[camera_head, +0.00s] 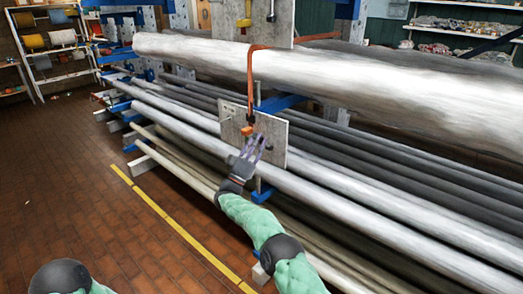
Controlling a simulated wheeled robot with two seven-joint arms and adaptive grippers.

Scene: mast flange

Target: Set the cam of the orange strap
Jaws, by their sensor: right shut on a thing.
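The orange strap (250,75) comes over the big pale mast (190,48) and hangs down its front to a grey plate (273,145). A small dark fitting (250,117) and an orange block (247,130), apparently its cam, are at the strap's lower end in front of the plate. My right gripper (256,146) reaches up to the plate, fingers just below and beside the orange block. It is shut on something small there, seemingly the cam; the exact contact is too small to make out. My left gripper is out of view; only part of my left arm shows at bottom left.
Long pale and dark spars lie on blue racks (285,102) below the mast and around the plate. An upper plate (228,22) with yellow and red fittings stands above. The brick floor at left, beside a yellow line (165,215), is clear.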

